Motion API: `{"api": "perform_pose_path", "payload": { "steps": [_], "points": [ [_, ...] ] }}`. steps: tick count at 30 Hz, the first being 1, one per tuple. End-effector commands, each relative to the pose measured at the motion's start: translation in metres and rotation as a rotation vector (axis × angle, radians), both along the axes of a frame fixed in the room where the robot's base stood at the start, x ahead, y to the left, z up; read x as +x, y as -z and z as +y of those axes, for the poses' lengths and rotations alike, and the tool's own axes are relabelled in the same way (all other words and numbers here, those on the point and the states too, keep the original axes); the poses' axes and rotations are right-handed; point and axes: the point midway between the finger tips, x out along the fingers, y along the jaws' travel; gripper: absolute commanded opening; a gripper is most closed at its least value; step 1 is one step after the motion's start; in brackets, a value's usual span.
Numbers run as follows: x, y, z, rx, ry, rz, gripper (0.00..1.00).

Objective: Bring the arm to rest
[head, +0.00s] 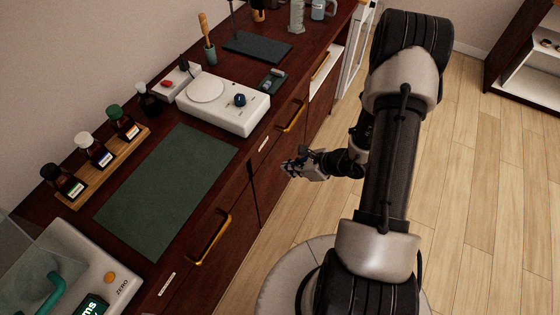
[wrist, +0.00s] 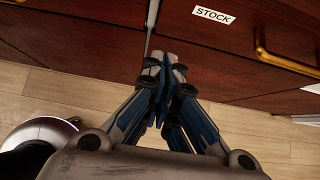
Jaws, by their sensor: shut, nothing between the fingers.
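My gripper (head: 290,168) is out in front of the dark wooden cabinet in the head view, beside its drawer fronts and lower than the countertop. In the wrist view my gripper (wrist: 164,62) has its fingertips together, with nothing between them. The arm is folded over the floor at the right of the cabinet. In the wrist view the fingers point toward the drawer fronts; whether they touch is hard to tell.
The counter holds a green mat (head: 170,190), a wooden rack (head: 105,165) of dropper bottles, a white stirrer device (head: 225,103) and a scale (head: 75,265). Brass handles (head: 210,238) stick out from the drawers. A "STOCK" label (wrist: 213,15) marks one drawer. Wooden floor (head: 480,180) is clear at right.

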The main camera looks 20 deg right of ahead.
Motion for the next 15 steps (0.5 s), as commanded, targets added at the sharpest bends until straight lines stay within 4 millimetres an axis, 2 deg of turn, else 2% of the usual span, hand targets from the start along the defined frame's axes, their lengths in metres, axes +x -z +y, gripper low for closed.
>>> {"api": "perform_pose_path", "payload": {
  "steps": [10, 13, 15],
  "points": [
    [-0.001, -0.006, 0.0, -0.005, -0.013, -0.008, 0.0],
    [0.007, -0.028, 0.009, -0.028, -0.088, -0.048, 0.0],
    [0.012, -0.056, 0.022, -0.061, -0.19, -0.099, 0.0]
  ]
}}
